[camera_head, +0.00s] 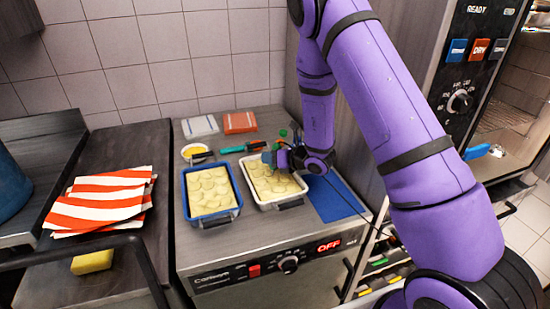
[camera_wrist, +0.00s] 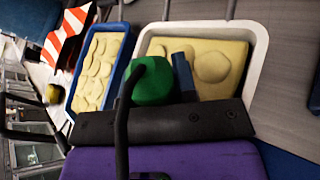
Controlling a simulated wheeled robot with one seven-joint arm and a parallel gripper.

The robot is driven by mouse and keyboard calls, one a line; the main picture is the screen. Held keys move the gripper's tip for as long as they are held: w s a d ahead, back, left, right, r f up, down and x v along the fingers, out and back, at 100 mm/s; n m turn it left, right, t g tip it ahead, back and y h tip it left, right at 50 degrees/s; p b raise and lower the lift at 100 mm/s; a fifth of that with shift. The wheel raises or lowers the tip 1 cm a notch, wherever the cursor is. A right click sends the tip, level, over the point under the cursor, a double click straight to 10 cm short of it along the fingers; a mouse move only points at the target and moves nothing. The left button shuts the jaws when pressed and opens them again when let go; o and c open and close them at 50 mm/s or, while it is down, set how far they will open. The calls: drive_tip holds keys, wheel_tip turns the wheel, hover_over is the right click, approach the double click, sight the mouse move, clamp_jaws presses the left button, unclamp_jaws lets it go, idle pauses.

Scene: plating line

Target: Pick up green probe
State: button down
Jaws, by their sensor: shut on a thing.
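The green probe (camera_wrist: 153,82) shows as a rounded green body close to the camera in the wrist view, between a dark curved part and a blue part of my gripper (camera_wrist: 164,88). My gripper is shut on it. In the head view my gripper (camera_head: 275,158) is over the back of the white tray (camera_head: 262,205) of pale sliced food. The held probe is mostly hidden there by the gripper. Whether it touches the tray cannot be told.
A blue tray (camera_head: 236,213) of similar food stands left of the white tray. A blue mat (camera_head: 335,198) lies to the right. Behind are a teal-handled tool (camera_head: 232,150), a yellow-filled bowl (camera_head: 194,151), and white (camera_head: 200,126) and orange (camera_head: 240,122) packs. A striped cloth (camera_head: 100,203) lies left.

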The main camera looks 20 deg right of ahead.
drive_tip(key=shift+r, duration=0.1)
wheel_tip(320, 180, up, 17)
idle(2.4)
